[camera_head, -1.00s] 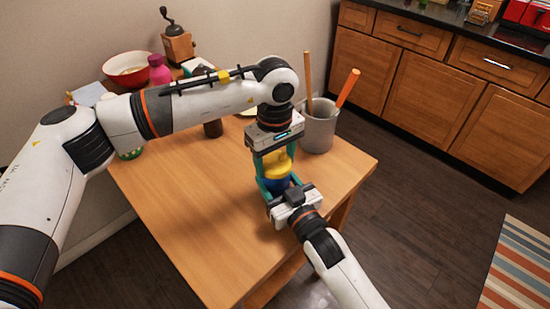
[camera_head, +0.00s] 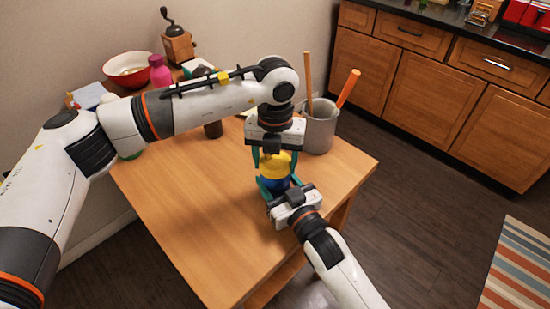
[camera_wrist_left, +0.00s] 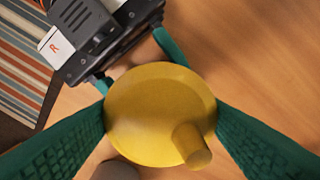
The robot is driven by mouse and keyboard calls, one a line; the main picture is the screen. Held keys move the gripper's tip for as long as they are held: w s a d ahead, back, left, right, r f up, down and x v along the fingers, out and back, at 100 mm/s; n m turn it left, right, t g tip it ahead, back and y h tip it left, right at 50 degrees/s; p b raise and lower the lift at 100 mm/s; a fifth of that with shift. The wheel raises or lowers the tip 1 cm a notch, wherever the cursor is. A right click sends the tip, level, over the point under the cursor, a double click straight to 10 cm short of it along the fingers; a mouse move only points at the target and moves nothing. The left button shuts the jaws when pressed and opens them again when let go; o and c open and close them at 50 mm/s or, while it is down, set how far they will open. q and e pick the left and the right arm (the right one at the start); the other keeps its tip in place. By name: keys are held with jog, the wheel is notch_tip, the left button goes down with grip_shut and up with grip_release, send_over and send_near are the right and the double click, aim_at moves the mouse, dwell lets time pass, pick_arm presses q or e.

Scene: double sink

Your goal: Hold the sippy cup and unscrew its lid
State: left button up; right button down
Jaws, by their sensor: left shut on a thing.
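The sippy cup has a blue body (camera_head: 273,184) and a yellow lid (camera_head: 272,168), and stands upright near the table's right edge. The left wrist view shows the lid (camera_wrist_left: 155,105) from above, its round spout (camera_wrist_left: 190,146) pointing to the lower right. My left gripper (camera_head: 274,160) comes down from above, its teal fingers shut on opposite sides of the lid. My right gripper (camera_head: 280,186) reaches in low from the front right, its fingers on both sides of the blue body. The body is mostly hidden by the lid and fingers.
A grey pot (camera_head: 319,128) with wooden-handled tools stands close behind my left gripper. A red bowl (camera_head: 127,70), a pink bottle (camera_head: 160,70) and a coffee grinder (camera_head: 177,42) stand at the back left. The front left of the wooden table (camera_head: 200,225) is clear.

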aim_at(275, 160)
pick_arm(q)
jog(key=n, duration=0.4)
jog(key=shift+n, duration=0.3)
pick_arm(e)
jog(key=shift+f, duration=0.1)
pick_arm(q)
jog(key=shift+r, duration=0.2)
jog(key=shift+r, duration=0.95)
jog(key=shift+r, duration=2.05)
pick_arm(e)
jog(key=shift+c, duration=1.9)
grip_release()
